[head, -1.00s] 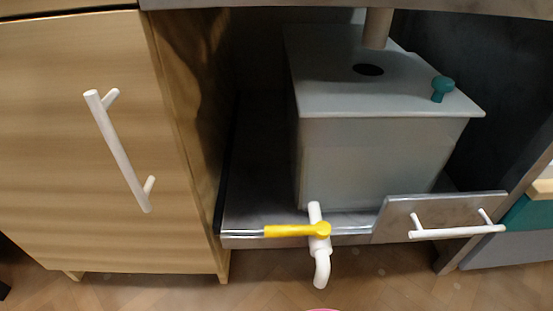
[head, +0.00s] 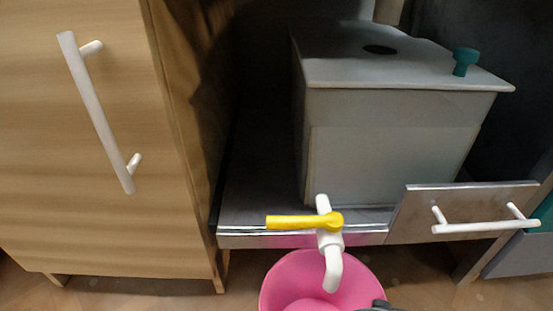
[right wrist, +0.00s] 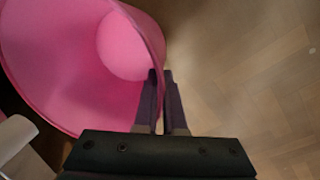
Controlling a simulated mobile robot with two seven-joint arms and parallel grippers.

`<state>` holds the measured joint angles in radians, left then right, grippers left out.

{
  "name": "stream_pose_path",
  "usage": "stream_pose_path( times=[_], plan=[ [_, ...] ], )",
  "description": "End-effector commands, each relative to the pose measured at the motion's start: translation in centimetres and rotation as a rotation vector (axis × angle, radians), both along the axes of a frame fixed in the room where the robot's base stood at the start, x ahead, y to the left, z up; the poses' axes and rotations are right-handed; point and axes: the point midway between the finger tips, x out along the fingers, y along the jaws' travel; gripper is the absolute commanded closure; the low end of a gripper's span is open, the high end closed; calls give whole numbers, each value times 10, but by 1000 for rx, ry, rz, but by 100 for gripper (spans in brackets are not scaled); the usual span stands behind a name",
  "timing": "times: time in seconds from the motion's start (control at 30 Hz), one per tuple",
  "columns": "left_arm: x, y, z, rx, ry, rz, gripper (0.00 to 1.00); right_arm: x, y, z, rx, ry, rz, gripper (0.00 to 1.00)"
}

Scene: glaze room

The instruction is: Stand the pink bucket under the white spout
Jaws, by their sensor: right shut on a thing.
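The pink bucket (head: 283,288) shows at the bottom of the head view, its lower part cut off. The white spout (head: 332,268) with its yellow lever (head: 300,221) points down and overlaps the bucket's opening in the picture; the height gap between them is hard to judge. In the right wrist view my right gripper (right wrist: 161,75) is shut on the rim of the bucket (right wrist: 75,95), whose wall passes between the fingers. A dark bit of that gripper shows at the bottom edge of the head view. My left gripper is in neither view.
A grey box-shaped tank (head: 400,150) stands on a metal shelf (head: 260,205) behind the spout. A wooden cabinet door (head: 100,220) is at the left, and a metal panel with a white handle (head: 485,227) at the right. Wooden floor (right wrist: 255,85) is clear beside the bucket.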

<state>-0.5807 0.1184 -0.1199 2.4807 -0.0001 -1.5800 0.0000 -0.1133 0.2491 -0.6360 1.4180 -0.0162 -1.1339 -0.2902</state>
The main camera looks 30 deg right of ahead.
Motion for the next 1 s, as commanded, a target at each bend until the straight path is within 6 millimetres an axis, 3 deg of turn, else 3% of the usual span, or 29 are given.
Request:
stream_pose_path(
  times=[0.37, 0.4, 0.63, 0.87, 1.0],
  plan=[
    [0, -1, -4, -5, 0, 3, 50, 1, 0, -4, -1, -3, 0, 100],
    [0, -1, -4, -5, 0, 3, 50, 0, 0, -4, 0, -2, 0, 89],
    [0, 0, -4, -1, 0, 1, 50, 0, 0, -3, 0, -2, 0, 64],
    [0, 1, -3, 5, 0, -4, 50, 0, 0, -3, 0, -2, 0, 63],
    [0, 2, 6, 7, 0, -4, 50, -1, 1, 8, 0, -3, 0, 63]
  ],
)
